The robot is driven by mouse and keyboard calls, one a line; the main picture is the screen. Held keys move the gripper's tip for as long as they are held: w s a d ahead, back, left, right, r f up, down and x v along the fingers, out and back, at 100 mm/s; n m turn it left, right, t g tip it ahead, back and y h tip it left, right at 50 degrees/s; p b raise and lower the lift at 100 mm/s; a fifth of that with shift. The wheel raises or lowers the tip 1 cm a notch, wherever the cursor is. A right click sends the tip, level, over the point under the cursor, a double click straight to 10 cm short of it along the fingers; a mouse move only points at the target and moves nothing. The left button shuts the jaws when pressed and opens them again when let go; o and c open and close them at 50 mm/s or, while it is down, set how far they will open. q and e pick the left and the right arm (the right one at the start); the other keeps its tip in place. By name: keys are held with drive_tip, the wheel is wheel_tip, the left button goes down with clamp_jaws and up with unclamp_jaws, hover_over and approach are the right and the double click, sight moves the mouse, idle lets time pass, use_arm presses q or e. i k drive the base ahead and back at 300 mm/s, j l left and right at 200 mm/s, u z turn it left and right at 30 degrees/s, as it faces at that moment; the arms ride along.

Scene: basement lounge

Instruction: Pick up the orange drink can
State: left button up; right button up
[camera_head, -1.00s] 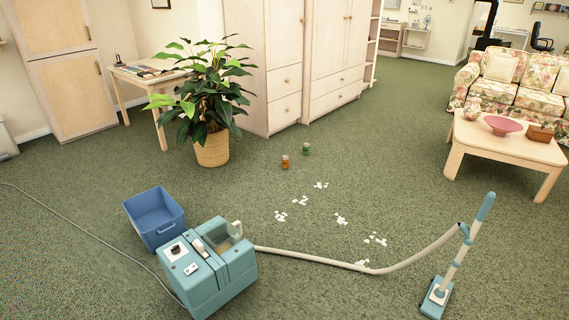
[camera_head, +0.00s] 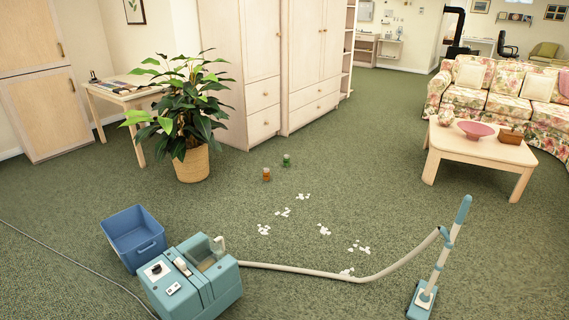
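The orange drink can (camera_head: 266,174) stands on the green carpet near the middle of the head view, in front of the tall wardrobe. A green can (camera_head: 286,160) stands just behind it and to its right, a small gap apart. Neither of my grippers shows in the head view.
A blue bin (camera_head: 134,238) and a teal carpet cleaner (camera_head: 190,279) are in the left foreground. Its hose (camera_head: 310,272) runs right to an upright wand (camera_head: 440,262). White scraps (camera_head: 324,230) litter the carpet. A potted plant (camera_head: 193,166) stands left, a coffee table (camera_head: 480,149) right.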

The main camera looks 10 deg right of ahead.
sight(266, 178)
drive_tip(key=i+l+z, duration=0.1)
drive_tip(key=i+z, duration=0.2)
drive_tip(key=i, duration=0.2)
drive_tip(key=i+z, duration=0.3)
drive_tip(key=i, duration=0.2)
drive_tip(key=i+l+z, duration=0.1)
drive_tip(key=i+z, duration=0.2)
drive_tip(key=i, duration=1.7)
drive_tip(key=i+j+u, duration=0.3)
drive_tip(key=i, duration=0.65)
drive_tip(key=i+u, duration=0.3)
drive_tip(key=i, duration=0.65)
